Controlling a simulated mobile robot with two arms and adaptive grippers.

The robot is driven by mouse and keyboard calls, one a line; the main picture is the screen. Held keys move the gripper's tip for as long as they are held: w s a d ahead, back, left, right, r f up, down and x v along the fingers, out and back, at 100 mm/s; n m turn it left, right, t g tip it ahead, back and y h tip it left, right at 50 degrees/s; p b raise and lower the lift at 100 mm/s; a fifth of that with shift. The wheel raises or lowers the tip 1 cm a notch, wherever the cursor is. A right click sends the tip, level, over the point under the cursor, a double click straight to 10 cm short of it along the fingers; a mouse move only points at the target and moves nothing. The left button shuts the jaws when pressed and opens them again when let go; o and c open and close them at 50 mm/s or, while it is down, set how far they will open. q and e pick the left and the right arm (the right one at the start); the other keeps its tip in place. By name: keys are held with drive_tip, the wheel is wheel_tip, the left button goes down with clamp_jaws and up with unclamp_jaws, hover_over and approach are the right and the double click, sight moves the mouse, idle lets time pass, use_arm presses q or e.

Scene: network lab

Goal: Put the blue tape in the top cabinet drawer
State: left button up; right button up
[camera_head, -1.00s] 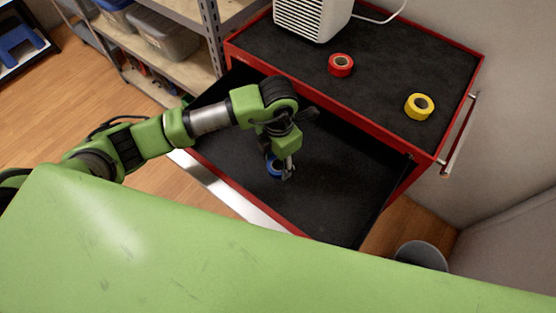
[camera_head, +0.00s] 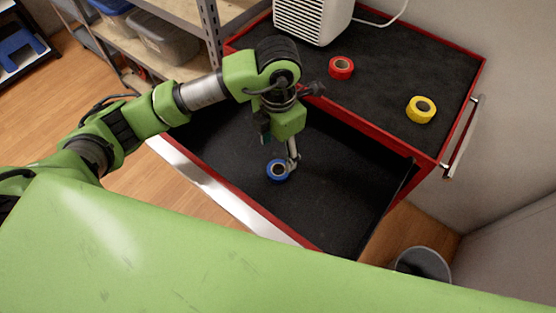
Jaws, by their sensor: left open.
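The blue tape (camera_head: 276,173) lies on the black floor of the open top cabinet drawer (camera_head: 335,205). My left gripper (camera_head: 291,158) is open and points down just above and beside the tape's upper right edge. Its wrist and arm hide the drawer's back left part. Whether a finger still touches the tape is too small to tell. The red cabinet (camera_head: 440,78) stands behind the drawer. My right gripper does not show.
A red tape (camera_head: 341,67) and a yellow tape (camera_head: 421,109) lie on the cabinet top. A white appliance (camera_head: 312,18) stands there too. A shelf with bins (camera_head: 165,36) is at the upper left, a grey waste bin (camera_head: 424,263) at the lower right.

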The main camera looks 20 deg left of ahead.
use_arm(q)
wheel_tip(320, 180, up, 4)
drive_tip(key=shift+f, duration=0.2)
idle(0.4)
